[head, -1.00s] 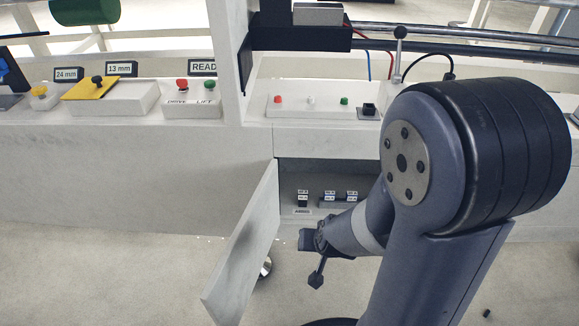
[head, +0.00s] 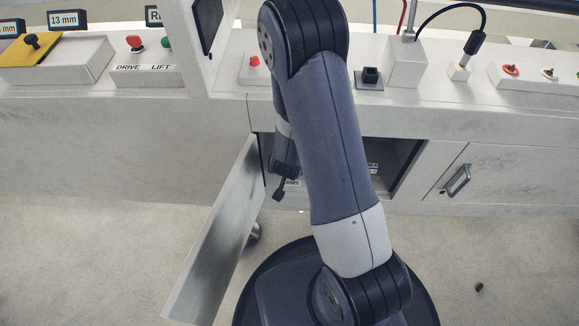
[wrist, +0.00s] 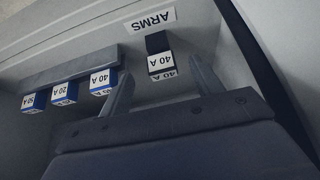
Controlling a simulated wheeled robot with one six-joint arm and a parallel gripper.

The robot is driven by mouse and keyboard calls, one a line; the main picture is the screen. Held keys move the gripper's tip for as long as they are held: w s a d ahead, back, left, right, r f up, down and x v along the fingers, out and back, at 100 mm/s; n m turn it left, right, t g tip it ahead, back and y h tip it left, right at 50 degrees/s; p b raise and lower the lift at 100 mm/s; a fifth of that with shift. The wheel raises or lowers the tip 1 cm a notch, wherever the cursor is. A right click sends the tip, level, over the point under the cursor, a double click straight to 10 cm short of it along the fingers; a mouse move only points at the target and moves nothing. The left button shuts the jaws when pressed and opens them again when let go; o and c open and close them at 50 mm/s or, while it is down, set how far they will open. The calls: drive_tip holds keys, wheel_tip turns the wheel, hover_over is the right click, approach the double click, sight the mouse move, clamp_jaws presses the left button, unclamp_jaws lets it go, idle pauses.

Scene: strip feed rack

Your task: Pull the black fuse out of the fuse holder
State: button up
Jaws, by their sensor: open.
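In the wrist view the black fuse (wrist: 158,52) with white 40 A labels sits below the upside-down ARMS label (wrist: 154,17). Its holder is not clearly distinguishable. My gripper (wrist: 161,68) is open, with one finger to each side of the fuse in the picture. I cannot tell whether the fingertips reach it, and no contact shows. In the head view my gripper (head: 285,182) is at the left part of the open compartment (head: 408,170), and my arm hides the black fuse.
Blue fuses (wrist: 103,84) hang from a grey rail (wrist: 70,65) left of the black one. The compartment's open door (head: 213,235) stands close left of my gripper. A closed door with a handle (head: 457,180) is at the right.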

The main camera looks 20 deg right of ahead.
drive_tip(key=b+x, duration=0.2)
drive_tip(key=x, duration=0.4)
drive_tip(key=shift+f, duration=0.1)
drive_tip(key=c, duration=1.1)
